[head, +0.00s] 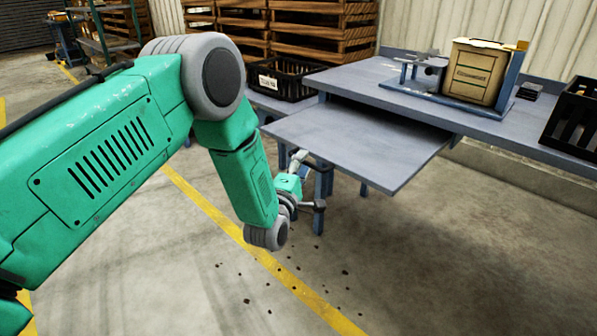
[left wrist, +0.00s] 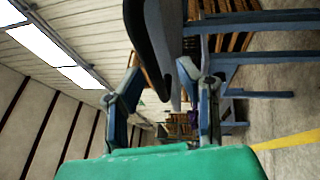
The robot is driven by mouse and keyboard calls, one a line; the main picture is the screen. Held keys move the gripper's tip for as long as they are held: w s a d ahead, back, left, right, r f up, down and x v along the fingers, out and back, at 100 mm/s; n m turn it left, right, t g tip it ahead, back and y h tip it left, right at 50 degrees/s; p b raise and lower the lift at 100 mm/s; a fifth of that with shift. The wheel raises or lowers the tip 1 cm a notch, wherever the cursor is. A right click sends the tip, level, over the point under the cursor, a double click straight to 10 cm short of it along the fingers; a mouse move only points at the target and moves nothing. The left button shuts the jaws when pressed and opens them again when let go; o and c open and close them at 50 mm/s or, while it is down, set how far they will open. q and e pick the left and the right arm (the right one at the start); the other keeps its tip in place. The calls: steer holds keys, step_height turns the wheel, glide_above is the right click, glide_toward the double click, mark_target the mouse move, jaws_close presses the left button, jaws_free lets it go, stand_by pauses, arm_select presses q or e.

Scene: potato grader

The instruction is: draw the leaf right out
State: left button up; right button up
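The leaf (head: 355,140) is a flat blue-grey panel that stands well out from under the top of the blue-grey bench (head: 540,130). My left gripper (head: 299,161) is at the leaf's outer edge, partly hidden by the edge and my wrist. In the left wrist view, which is turned on its side, the leaf (left wrist: 162,40) looks like a dark slab with a rounded end. My right gripper is in neither view.
On the bench stand a cardboard box (head: 476,72) in a blue frame and a black crate (head: 575,120) at the right. Another black crate (head: 285,80) sits behind the leaf. Wooden pallets stand at the back. Dark crumbs lie on the open floor by a yellow line (head: 215,213).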

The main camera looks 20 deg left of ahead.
arm_select(q)
steer(key=s+f, duration=0.2)
steer(key=s, duration=0.9)
steer(key=shift+s+d, duration=0.25)
steer(key=shift+s, duration=0.1)
steer(key=shift+f, duration=0.1)
steer(key=s+d+f+m+g+h+p, duration=0.2)
steer(key=s+f+m+g+p, duration=0.2)
steer(key=s+f+m+g, duration=0.7)
steer(key=s+a+f+m+g+p, duration=0.1)
steer(key=s+m+g, duration=0.3)
steer(key=s, duration=0.7)
steer(key=s+a+f+m+g+y+p, duration=0.1)
steer(key=s+m+g, duration=0.3)
steer(key=s, duration=0.8)
steer(key=shift+a+f+m+p, duration=0.45)
steer(key=shift+a+m, duration=0.05)
steer(key=shift+a, duration=0.05)
